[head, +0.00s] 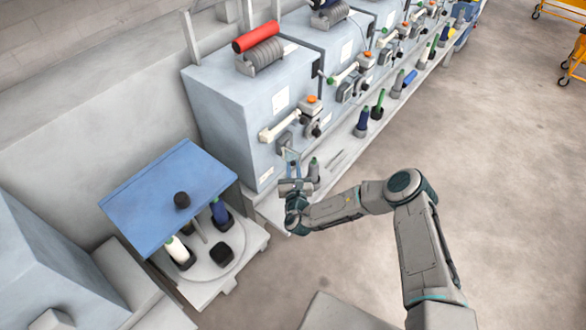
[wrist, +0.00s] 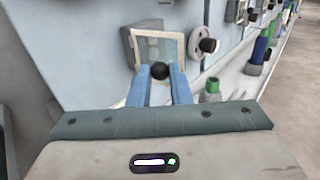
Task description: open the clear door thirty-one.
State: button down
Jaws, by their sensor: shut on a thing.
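The clear door (wrist: 172,45) is a small see-through pane with a pale frame, at a grey box on the side of a light blue machine. In the head view the pane (head: 291,154) shows just beyond my fingers. A round black knob (wrist: 160,71) is on the pane. My gripper (head: 293,172) has its two blue fingers on either side of this knob, shut on it. I cannot read any number on the door. I cannot tell how far the door stands from its box, and the fingers hide its lower part.
The light blue machine (head: 250,110) has a white lever and a valve with an orange top (head: 312,108). A blue-topped stand (head: 165,190) is at the left.

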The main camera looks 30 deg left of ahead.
jog(key=shift+w+r, duration=0.1)
jog(key=shift+r, duration=0.1)
jog(key=c, duration=1.3)
grip_release()
jog(key=shift+f, duration=0.1)
jog(key=shift+s+d+f, duration=0.1)
jog(key=shift+s+d, duration=0.1)
jog(key=shift+s, duration=0.25)
jog(key=b+v, duration=0.1)
jog(key=v, duration=1.1)
jog(key=shift+s+d, duration=0.2)
jog(key=shift+s, duration=0.2)
